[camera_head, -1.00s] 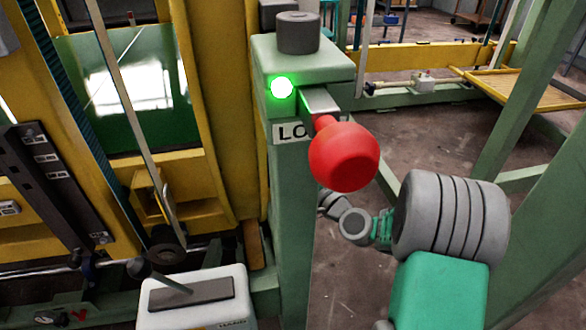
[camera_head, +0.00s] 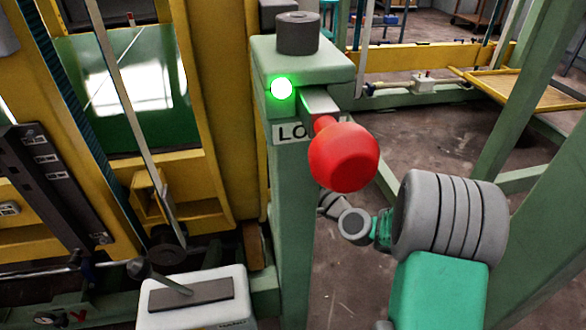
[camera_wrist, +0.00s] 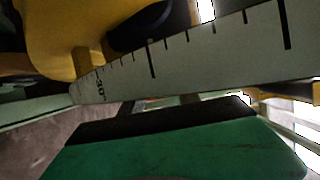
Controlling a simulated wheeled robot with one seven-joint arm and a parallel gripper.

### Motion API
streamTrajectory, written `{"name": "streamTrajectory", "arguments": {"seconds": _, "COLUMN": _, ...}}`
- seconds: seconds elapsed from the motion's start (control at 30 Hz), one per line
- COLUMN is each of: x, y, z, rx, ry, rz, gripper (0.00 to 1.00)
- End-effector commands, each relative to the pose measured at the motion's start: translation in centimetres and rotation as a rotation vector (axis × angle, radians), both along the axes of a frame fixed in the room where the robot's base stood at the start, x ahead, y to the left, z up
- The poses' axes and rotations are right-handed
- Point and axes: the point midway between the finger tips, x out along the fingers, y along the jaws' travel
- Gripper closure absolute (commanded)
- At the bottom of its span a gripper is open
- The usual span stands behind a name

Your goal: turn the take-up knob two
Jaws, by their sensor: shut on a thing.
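In the wrist view, a pale graduated dial band (camera_wrist: 215,62) with black tick marks and a partly readable number crosses the picture, close above my gripper (camera_wrist: 165,118). One green finger with a black pad shows there; the other is not clear. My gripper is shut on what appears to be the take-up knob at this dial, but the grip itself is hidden. In the head view my grey and teal arm reaches in from the lower right, and its end is hidden behind the green post (camera_head: 293,200).
A red ball handle (camera_head: 343,157) sticks out from the post, beside a lit green lamp (camera_head: 282,88) and a partly covered label. A white box with a lever (camera_head: 195,305) stands at the lower left. Yellow frames (camera_head: 215,110) stand behind. Bare floor shows at right.

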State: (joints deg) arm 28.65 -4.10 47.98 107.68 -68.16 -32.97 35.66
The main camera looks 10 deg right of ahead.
Motion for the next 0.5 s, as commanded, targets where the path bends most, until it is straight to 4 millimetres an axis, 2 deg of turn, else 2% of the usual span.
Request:
{"name": "streamTrajectory", "arguments": {"seconds": 0.27, "x": 0.0, "y": 0.0, "z": 0.4, "rx": 0.0, "ry": 0.022, "rz": 0.0, "gripper": 1.0}}
{"name": "streamTrajectory", "arguments": {"seconds": 0.5, "x": 0.0, "y": 0.0, "z": 1.2, "rx": 0.0, "ry": 0.123, "rz": 0.001, "gripper": 1.0}}
